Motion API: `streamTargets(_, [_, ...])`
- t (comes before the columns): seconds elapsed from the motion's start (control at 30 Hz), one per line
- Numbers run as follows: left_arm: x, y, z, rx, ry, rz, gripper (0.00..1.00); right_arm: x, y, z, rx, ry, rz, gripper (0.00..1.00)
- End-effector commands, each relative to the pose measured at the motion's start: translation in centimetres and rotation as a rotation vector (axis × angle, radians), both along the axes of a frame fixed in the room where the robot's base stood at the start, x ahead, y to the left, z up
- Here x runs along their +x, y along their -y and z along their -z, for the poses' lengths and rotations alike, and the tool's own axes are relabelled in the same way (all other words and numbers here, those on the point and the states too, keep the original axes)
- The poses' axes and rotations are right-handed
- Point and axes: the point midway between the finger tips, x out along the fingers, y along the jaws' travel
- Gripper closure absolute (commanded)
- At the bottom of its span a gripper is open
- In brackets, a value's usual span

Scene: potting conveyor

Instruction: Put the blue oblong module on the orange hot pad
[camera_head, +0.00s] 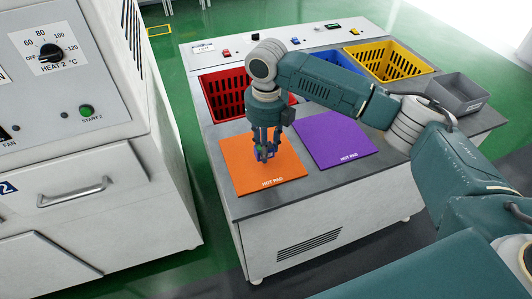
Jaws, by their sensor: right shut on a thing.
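The orange hot pad (246,172) lies flat on the front left of the grey worktop. My right gripper (265,150) points down over the back right part of this pad. It is shut on a small blue module (262,154), which is largely hidden by the fingers. The module appears over the orange pad, but I cannot tell whether it touches the surface. My left gripper is not in view.
A purple hot pad (350,150) lies right of the orange one. Behind are a red basket (222,118), a blue basket (333,57), a yellow basket (425,66) and a grey bin (481,94). A white heater cabinet (70,130) stands at left.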

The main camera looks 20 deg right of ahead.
Motion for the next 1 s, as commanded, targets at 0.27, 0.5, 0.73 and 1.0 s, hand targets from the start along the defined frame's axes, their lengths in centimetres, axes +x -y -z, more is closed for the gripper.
streamTargets(0.27, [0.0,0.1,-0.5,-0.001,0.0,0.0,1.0,0.0,0.0,3.3,0.001,0.0,0.0,0.96])
streamTargets(0.5, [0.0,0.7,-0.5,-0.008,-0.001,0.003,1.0,0.0,0.0,3.4,0.0,0.0,0.0,0.96])
streamTargets(0.73, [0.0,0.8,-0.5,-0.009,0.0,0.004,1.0,0.0,0.0,3.6,0.0,0.0,0.0,0.5])
streamTargets(1.0, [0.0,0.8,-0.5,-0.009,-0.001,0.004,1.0,0.0,0.0,3.4,0.0,0.0,0.0,0.5])
